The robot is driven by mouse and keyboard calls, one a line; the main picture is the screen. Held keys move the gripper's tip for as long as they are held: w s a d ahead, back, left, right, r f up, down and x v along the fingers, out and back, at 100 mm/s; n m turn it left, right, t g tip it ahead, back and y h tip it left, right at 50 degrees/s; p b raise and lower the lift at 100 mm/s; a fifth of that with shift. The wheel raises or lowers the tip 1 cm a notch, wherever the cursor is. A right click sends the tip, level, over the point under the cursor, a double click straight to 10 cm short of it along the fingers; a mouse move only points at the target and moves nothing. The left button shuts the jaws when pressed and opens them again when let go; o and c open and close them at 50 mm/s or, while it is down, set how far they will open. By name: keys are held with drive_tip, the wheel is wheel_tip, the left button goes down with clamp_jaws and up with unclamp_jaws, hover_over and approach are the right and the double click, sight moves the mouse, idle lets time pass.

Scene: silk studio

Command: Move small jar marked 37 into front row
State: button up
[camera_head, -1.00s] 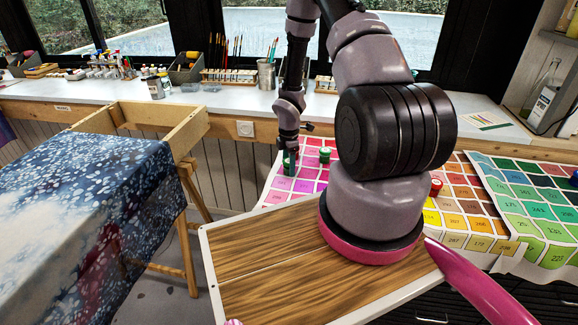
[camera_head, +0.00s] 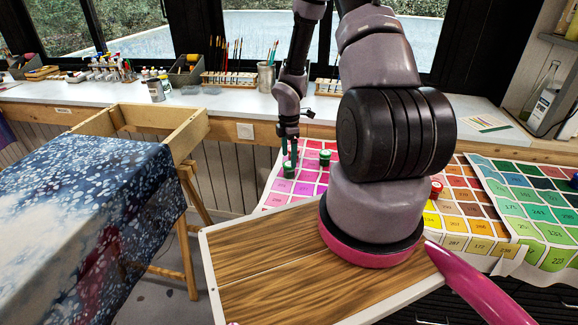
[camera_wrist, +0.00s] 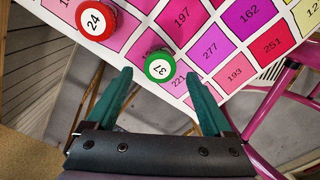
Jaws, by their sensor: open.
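The small jar marked 37 (camera_wrist: 159,66) has a green lid with a white label. It stands on the colour chart near the chart's edge, in the wrist view. My gripper (camera_wrist: 160,82) is open, its two green fingers apart on either side below the jar in the picture, with nothing between the tips. In the head view my gripper (camera_head: 289,150) hangs just above a green-lidded jar (camera_head: 289,170) near the chart's left side; its number is not readable there.
A red-lidded jar marked 24 (camera_wrist: 96,20) stands left of jar 37. Another green jar (camera_head: 325,158) stands to the right on the chart (camera_head: 308,175), and a red jar (camera_head: 437,188) further right. The back counter (camera_head: 240,103) holds paints and brushes.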

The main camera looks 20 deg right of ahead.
wheel_tip(320, 180, up, 6)
wheel_tip(320, 180, up, 14)
drive_tip(key=f+m+t+h, duration=0.1)
drive_tip(key=m, duration=0.4)
hover_over(289, 164)
drive_tip(key=s+r+m+t, duration=0.1)
drive_tip(key=s+r+m, duration=0.15)
drive_tip(key=r, duration=0.35)
drive_tip(key=s+r+m+t, duration=0.1)
drive_tip(key=s+r+m, duration=0.15)
drive_tip(key=r, duration=0.35)
drive_tip(key=s+a+r+m+t+y, duration=0.1)
drive_tip(key=s+a+r+m+t, duration=0.1)
drive_tip(key=s+a+r+m, duration=0.2)
drive_tip(key=s+a+r+m+t+y, duration=0.2)
drive_tip(key=s+a+r+m, duration=0.2)
drive_tip(key=s+r+m, duration=0.4)
drive_tip(key=s+r, duration=0.3)
drive_tip(key=s, duration=0.1)
drive_tip(key=shift+s+r, duration=0.4)
